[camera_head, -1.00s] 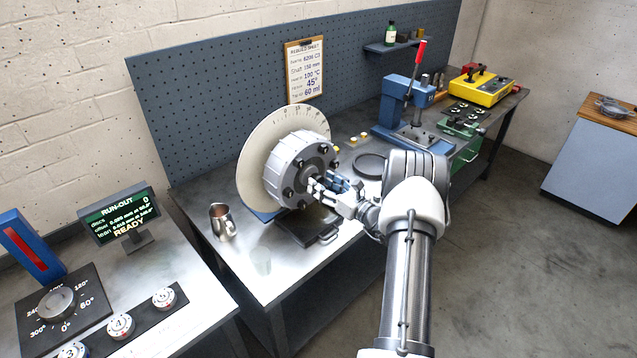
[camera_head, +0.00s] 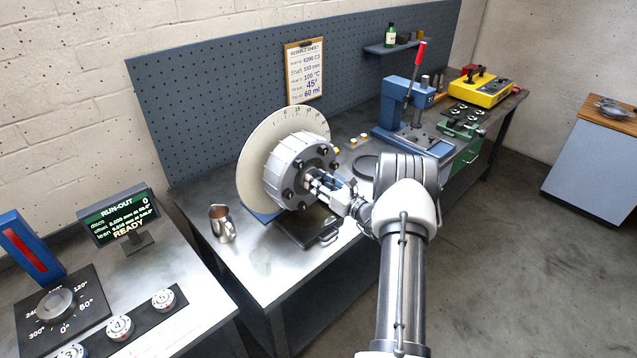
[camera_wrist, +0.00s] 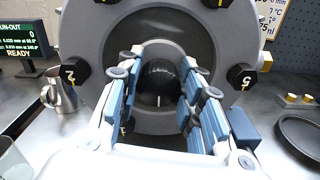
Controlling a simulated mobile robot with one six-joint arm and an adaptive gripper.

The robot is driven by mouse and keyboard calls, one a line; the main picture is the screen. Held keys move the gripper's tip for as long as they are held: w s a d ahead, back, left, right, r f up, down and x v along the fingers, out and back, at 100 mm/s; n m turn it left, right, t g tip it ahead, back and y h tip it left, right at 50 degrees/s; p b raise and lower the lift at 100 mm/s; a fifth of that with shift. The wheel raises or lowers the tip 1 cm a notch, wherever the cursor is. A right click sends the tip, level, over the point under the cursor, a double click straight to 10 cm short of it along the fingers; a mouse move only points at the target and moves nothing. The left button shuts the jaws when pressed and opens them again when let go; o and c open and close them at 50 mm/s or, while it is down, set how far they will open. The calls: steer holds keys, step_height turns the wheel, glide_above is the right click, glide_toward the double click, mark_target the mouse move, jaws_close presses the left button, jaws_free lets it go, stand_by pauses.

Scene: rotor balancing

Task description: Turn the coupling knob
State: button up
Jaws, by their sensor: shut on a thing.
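The coupling knob (camera_wrist: 160,84) is a dark round knob with a white mark pointing down, at the centre of the grey coupling disc (camera_wrist: 100,40). In the head view the grey coupling (camera_head: 290,170) stands in front of a large pale graduated dial (camera_head: 252,150). My gripper (camera_head: 318,182) reaches the coupling's face. In the wrist view its blue-padded fingers (camera_wrist: 158,95) lie on the left and right of the knob, shut on it. Dark numbered bolts, such as 2 (camera_wrist: 75,72) and 5 (camera_wrist: 242,76), ring the disc. The head view hides the knob behind the fingers.
A metal jug (camera_head: 222,223) stands left of the coupling. A dark round dish (camera_head: 368,165) lies to the right. A blue press (camera_head: 405,105) with a red-tipped lever stands farther back. The run-out display (camera_head: 118,215) reads READY.

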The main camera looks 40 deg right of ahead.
steer(key=c, duration=0.3)
